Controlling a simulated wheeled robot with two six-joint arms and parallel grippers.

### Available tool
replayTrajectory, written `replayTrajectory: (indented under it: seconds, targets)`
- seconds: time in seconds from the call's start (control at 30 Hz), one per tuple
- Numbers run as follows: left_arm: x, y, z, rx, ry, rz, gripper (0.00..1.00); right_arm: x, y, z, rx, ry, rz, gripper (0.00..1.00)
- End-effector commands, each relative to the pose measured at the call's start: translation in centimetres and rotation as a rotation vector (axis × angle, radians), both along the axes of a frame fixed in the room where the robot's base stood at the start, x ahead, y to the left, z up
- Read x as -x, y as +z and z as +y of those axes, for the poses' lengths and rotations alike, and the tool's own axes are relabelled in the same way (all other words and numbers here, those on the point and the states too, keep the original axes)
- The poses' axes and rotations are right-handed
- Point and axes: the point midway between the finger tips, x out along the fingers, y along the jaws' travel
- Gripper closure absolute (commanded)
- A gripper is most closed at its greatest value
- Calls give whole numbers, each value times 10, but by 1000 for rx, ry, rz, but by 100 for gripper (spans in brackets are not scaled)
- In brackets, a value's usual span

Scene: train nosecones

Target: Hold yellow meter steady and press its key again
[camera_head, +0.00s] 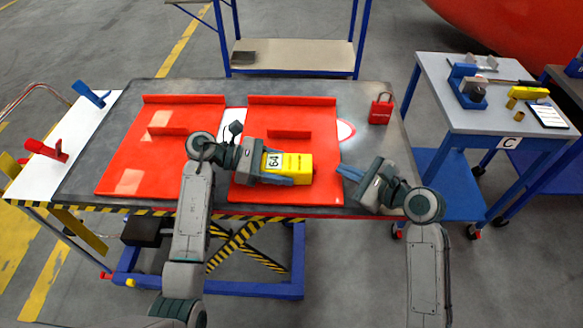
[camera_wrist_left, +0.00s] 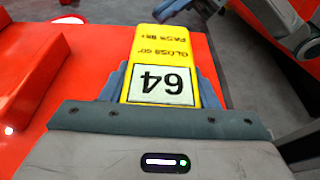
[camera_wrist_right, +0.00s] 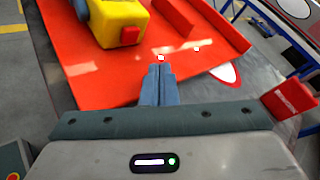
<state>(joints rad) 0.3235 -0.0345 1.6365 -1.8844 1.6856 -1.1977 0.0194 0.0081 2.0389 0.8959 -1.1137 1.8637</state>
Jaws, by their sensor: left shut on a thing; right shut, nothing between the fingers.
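The yellow meter (camera_head: 297,166) is held above the right red panel in the head view. Its display reads 64, and it also shows in the left wrist view (camera_wrist_left: 170,50) with the words "GLOSS GU" and "PASS 80+". My left gripper (camera_head: 284,176) is shut on the meter, one finger along each side. The red key (camera_wrist_right: 130,36) is on the meter's end face in the right wrist view. My right gripper (camera_head: 343,171) is shut and empty, to the right of the meter. Its fingertips (camera_wrist_right: 158,72) are apart from the key.
Two red panels (camera_head: 120,180) with raised strips lie on the grey table. A red lock-shaped block (camera_head: 381,109) stands at the table's right back. A side cart (camera_head: 440,92) at right holds a blue vise (camera_head: 466,88) and small parts.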

Motion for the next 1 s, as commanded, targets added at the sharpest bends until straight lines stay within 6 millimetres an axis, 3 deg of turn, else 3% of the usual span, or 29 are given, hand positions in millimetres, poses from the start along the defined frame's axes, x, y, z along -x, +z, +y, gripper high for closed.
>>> replayTrajectory:
  seconds: [0.3,1.0]
  targets:
    - [0,-1,0,-2,0,1,58,0,0,29,1,-1,0,100]
    - [0,-1,0,-1,0,1,58,0,0,32,2,-1,0,100]
